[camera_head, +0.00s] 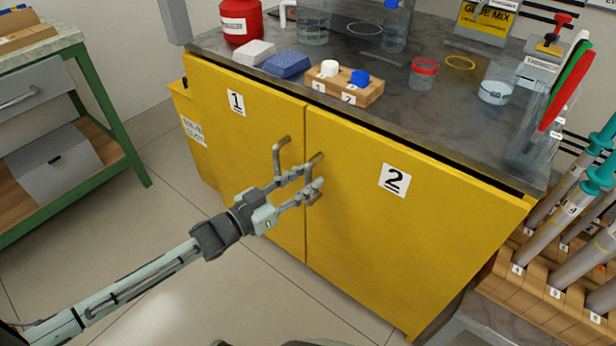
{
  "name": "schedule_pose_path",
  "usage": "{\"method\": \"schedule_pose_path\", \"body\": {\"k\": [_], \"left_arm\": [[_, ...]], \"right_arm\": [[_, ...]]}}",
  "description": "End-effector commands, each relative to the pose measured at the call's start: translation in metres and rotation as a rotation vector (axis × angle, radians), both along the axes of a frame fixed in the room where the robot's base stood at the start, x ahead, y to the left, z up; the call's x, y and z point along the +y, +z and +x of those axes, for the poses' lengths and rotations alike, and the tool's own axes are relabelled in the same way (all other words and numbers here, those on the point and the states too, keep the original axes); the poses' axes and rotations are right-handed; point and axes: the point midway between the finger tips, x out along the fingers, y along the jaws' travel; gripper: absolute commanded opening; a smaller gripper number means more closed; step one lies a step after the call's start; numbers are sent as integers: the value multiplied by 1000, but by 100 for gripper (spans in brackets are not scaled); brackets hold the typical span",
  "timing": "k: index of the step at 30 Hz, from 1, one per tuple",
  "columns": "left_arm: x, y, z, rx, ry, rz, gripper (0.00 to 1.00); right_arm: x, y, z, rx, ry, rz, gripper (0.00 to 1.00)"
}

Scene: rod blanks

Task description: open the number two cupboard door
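The yellow number two cupboard door (400,235) is the right one of two, marked with a black 2 on a white label (394,180). It looks shut, flush with the number one door (235,140). Its grey bar handle (316,160) stands near its left edge, beside the number one door's handle (278,155). My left gripper (312,180) is at the number two handle. Its two fingers are apart, with their tips at the bar and partly covering it; I cannot tell whether they touch it. My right gripper is not in view.
The cupboard top (440,125) holds a red jar (241,20), a wooden block with white and blue caps (345,88) and glassware. A rack of numbered tubes (530,285) stands at the right. A green-framed bench (110,110) is at the left. Floor in front is clear.

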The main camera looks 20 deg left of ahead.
Motion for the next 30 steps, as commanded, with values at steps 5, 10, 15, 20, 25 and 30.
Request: {"method": "schedule_pose_path", "body": {"k": [5,10,15,20,25,30], "left_arm": [[-6,0,9,0,0,0,36],[-6,0,10,1,0,1,36],[-6,0,10,1,0,1,24],[-6,0,10,1,0,1,4],[-6,0,10,1,0,1,0],[-6,0,9,1,0,1,0]], "right_arm": [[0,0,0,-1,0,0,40],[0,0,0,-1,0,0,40],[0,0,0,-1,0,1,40],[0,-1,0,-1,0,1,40],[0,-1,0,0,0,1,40],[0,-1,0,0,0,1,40]]}}
